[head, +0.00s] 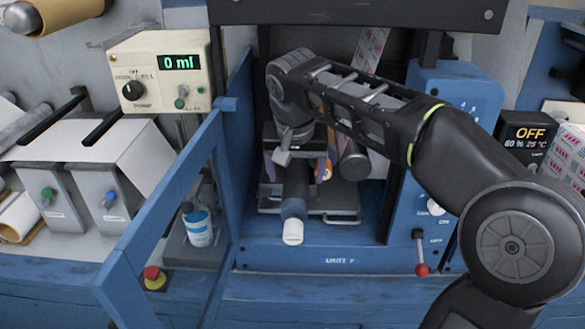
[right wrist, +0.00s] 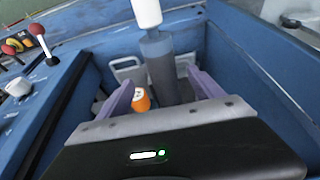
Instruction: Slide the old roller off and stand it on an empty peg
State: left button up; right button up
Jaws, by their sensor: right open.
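A dark grey roller (head: 294,190) with a white front end (head: 292,232) points out of the blue bay of the machine in the head view. In the right wrist view the roller (right wrist: 160,65) runs between the two purple fingers of my right gripper (right wrist: 161,78). My right gripper (head: 297,168) is open, with a finger on each side of the roller; contact cannot be told. An orange-ended part (right wrist: 140,99) shows beside the roller near one finger. My left gripper is not in view. I cannot make out an empty peg.
A blue framed door (head: 165,195) stands open left of the bay. A metallic cylinder (head: 353,162) is right of the roller. A red-knobbed lever (head: 421,269) is at the right, an emergency button (head: 154,277) and a cup (head: 198,229) at the left.

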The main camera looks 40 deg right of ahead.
aim_at(295, 189)
jog(key=shift+w+f, duration=0.3)
jog(key=shift+b+x, duration=0.7)
jog(key=shift+x, duration=0.1)
jog(key=shift+b+x, duration=2.25)
jog(key=shift+x, duration=1.75)
jog(key=shift+c, duration=0.4)
jog(key=shift+r, duration=0.1)
grip_shut()
jog(key=shift+r, duration=0.1)
